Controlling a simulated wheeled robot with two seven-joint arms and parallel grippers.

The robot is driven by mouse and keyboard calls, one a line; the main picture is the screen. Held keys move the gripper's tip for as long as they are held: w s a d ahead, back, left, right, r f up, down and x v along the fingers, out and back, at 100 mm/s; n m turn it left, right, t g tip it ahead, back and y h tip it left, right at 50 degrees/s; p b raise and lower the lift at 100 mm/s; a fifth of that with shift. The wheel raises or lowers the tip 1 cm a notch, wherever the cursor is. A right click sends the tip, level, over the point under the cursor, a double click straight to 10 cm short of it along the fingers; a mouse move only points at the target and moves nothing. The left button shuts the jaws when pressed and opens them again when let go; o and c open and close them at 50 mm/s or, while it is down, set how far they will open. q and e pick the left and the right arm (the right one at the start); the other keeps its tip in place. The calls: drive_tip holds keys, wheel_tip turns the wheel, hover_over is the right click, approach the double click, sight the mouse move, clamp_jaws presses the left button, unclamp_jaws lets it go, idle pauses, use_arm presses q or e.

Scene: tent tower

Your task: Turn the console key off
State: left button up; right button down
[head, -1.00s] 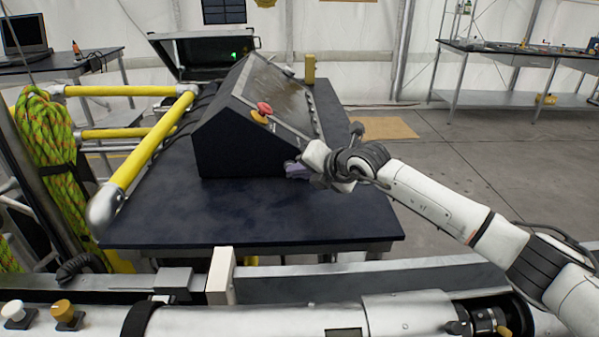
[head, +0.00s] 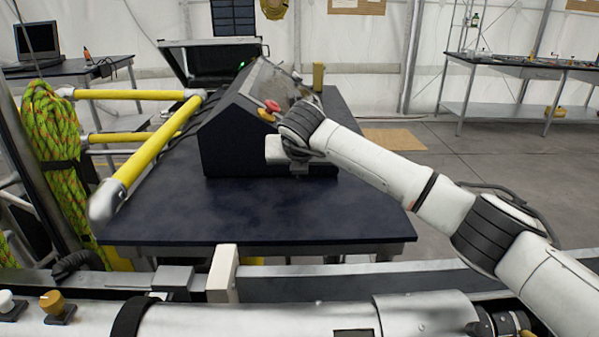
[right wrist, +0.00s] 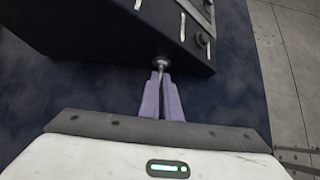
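The dark, slanted console (head: 240,140) stands on the dark-topped table. In the right wrist view, the metal console key (right wrist: 160,64) sticks out from the console's lower face, near its corner. My right gripper (right wrist: 161,77) points at this face. Its two purple fingers are close together, with the key's outer end between their tips. In the head view, my right arm's wrist hides the fingers and the key beside the console's front right end. The key's exact turn angle is too small to tell. My left gripper is not in view.
A red button (head: 271,106) sits on the console's edge close to my right wrist. Yellow rails (head: 150,155) stand left of the table (head: 270,212). An open black case (head: 210,62) is behind the console. The table's front part is clear.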

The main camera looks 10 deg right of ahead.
drive_tip(key=shift+a+f, duration=0.1)
drive_tip(key=shift+f, duration=0.05)
idle(0.4)
drive_tip(key=c, duration=2)
unclamp_jaws()
drive_tip(key=b+v, duration=0.2)
drive_tip(key=v, duration=0.8)
drive_tip(key=shift+s+a, duration=0.1)
